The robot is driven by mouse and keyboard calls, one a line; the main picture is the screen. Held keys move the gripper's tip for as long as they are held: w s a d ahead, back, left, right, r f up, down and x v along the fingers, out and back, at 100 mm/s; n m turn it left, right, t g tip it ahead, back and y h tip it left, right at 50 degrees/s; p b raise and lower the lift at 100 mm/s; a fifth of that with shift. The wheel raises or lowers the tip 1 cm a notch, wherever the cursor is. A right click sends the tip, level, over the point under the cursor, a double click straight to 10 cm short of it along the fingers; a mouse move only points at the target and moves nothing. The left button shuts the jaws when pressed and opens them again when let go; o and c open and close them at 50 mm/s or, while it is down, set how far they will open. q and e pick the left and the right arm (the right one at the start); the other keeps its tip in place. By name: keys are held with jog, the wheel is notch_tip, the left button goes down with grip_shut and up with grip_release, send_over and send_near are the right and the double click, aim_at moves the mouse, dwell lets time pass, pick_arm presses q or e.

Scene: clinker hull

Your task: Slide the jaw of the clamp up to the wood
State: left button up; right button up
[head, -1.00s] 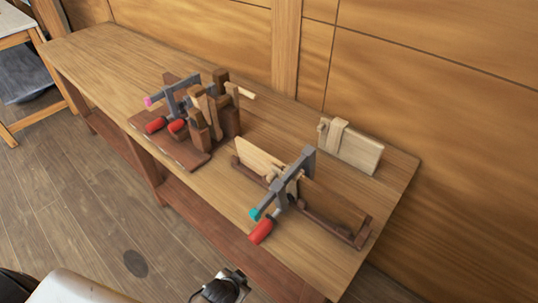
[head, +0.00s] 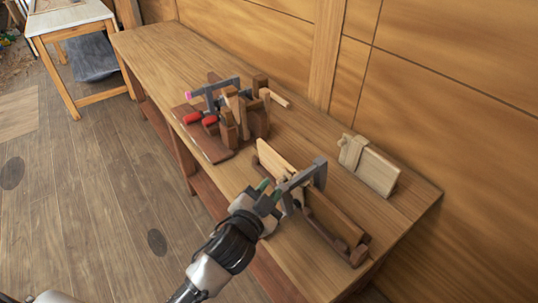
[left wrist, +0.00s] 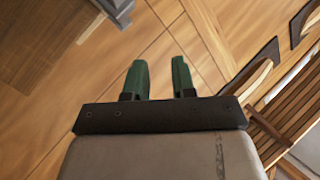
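The nearer clamp has a grey bar (head: 303,178) lying across the upright boards near the bench's front edge. Its fixed head (head: 319,172) stands at the far side of the wood. The wood is a pale board (head: 277,163) and a brown plank (head: 335,222) in a low dark holder. My left gripper (head: 269,191) is at the near end of the bar and hides the sliding jaw and handle. In the left wrist view its two green fingers (left wrist: 158,80) are apart with nothing visible between them. I cannot tell whether it touches the clamp. My right gripper is out of view.
Another clamp (head: 215,90) with red handles sits with wooden blocks on a brown board farther left. A pale block (head: 370,165) stands at the back right near the wall. The bench (head: 160,50) is clear at its far left end.

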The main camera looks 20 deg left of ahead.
pick_arm(q)
jog(key=w+d+r+m+h, duration=0.1)
jog(key=d+r+m+h, duration=0.9)
jog(key=r+m+h, duration=0.2)
jog(key=s+d+r+m+g+h, duration=0.25)
jog(key=d+m+g+h, duration=0.35)
jog(key=m+g, duration=0.45)
jog(key=m+g+y, duration=0.7)
jog(key=m+y, duration=0.6)
jog(key=y, duration=0.8)
send_over(289, 199)
jog(key=s+a, duration=0.3)
jog(key=a, duration=0.1)
jog(key=shift+f, duration=4.55)
jog(key=f+b, duration=0.4)
jog(key=f, duration=0.2)
jog(key=f+b, duration=0.5)
jog(key=shift+s+a+f, duration=0.1)
jog(key=shift+a+f, duration=0.1)
jog(key=shift+f, duration=0.15)
jog(key=shift+c, duration=0.4)
jog(key=shift+s+a, duration=0.1)
